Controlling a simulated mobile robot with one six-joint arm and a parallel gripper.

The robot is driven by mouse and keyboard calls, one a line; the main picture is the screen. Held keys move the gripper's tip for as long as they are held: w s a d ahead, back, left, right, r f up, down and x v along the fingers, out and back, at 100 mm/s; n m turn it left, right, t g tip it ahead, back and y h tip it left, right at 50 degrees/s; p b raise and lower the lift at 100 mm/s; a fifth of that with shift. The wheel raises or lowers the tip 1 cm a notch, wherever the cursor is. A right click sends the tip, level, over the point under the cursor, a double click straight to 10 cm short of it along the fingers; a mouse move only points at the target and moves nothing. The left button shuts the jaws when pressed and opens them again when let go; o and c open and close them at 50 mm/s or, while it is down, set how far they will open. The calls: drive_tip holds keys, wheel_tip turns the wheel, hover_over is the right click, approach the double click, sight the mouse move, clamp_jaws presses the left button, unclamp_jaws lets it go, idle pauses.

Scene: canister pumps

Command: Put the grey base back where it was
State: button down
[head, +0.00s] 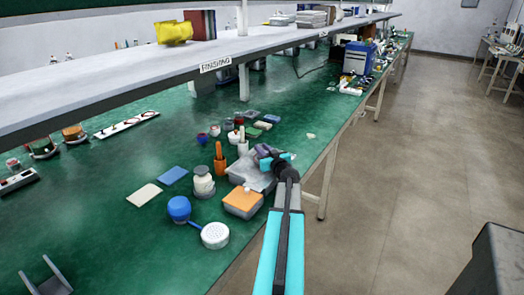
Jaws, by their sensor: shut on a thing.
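My gripper (268,158) is at the end of my cyan and black arm, over the right part of the green bench. It is shut on a small dark grey-purple piece (263,150), partly hidden by the jaws; I cannot tell for sure whether this is the grey base. A light grey tray-like thing (241,173) with a crumpled clear cover lies just below and left of my gripper. I cannot tell whether the held piece touches it.
An orange-topped grey box (243,202), a white-lidded jar (203,183), a blue round thing (179,208) and a white perforated disc (215,235) stand close by. Small coloured blocks (263,126) lie behind. A shelf (130,85) overhangs the left. Green bench is bare toward the right edge.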

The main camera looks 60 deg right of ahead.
drive_tip(key=shift+f, duration=0.1)
idle(0.3)
drive_tip(key=c, duration=1.5)
unclamp_jaws()
drive_tip(key=shift+v, duration=6.05)
